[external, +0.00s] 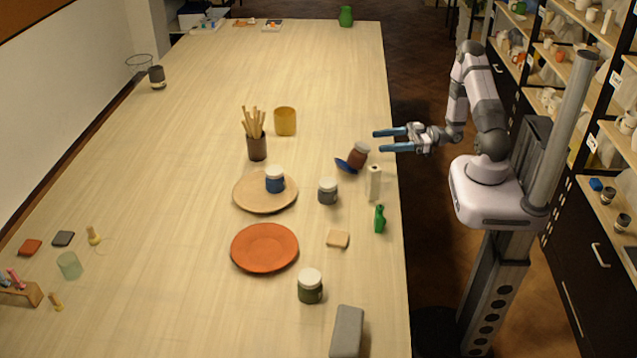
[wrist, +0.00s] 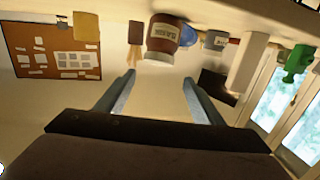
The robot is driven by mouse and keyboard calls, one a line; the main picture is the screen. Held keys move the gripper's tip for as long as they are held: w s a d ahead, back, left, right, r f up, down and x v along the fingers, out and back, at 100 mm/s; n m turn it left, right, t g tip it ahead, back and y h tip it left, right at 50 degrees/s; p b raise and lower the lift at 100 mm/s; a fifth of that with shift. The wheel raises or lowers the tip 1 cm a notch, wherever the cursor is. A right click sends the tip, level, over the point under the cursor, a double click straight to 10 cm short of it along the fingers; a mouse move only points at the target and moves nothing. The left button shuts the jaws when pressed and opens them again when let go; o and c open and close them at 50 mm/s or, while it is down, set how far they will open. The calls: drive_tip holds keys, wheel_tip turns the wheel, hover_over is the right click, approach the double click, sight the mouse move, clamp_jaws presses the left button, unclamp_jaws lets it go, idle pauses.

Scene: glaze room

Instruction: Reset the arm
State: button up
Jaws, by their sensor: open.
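My gripper (external: 379,141) is open and empty, with its two blue fingers pointing left at the right edge of the table. My gripper (wrist: 158,76) also shows in the wrist view, fingers apart with nothing between the tips. A brown jar (external: 358,156) is close to the fingers, nearer the camera than them, and looks to be in or against a small blue dish (external: 343,165). In the wrist view, which looks upside down, the brown jar (wrist: 163,33) with a label is beyond the fingertips and apart from them.
A blue jar (external: 275,181) is on a tan plate (external: 248,203). A yellow cup (external: 285,121) stands farther left. The far table is mostly clear.

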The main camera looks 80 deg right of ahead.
drive_tip(key=w+d+r+m+g+h+p, duration=0.3)
drive_tip(key=w+d+r+g+h+p, duration=0.1)
drive_tip(key=w+d, duration=0.4)
drive_tip(key=a+m+g+h, duration=0.1)
drive_tip(key=a+m+g, duration=0.1)
drive_tip(key=a, duration=0.2)
drive_tip(key=w+a+m+g, duration=0.1)
drive_tip(key=a+m+g, duration=0.1)
drive_tip(key=a+m, duration=0.1)
drive_tip(key=a+r+m+g+h, duration=0.1)
drive_tip(key=a+m+g, duration=0.1)
drive_tip(key=a, duration=0.3)
drive_tip(key=shift+w+a+m+h+p, duration=0.2)
drive_tip(key=shift+m+h+p, duration=0.15)
drive_tip(key=shift+m, duration=0.25)
drive_tip(key=s+a+m+g+y, duration=0.15)
drive_tip(key=s+a, duration=0.25)
drive_tip(key=a, duration=0.4)
drive_tip(key=s+a+m+g+y, duration=0.1)
drive_tip(key=s+a+g+y, duration=0.1)
drive_tip(key=s+a, duration=0.35)
drive_tip(key=s+f+n+g+b, duration=0.3)
drive_tip(key=s+f+n+b, duration=0.2)
drive_tip(key=n, duration=0.6)
wheel_tip(320, 180, down, 3)
drive_tip(key=s, duration=0.2)
drive_tip(key=shift+s+a+g+h, duration=0.35)
drive_tip(key=shift+s+h, duration=0.05)
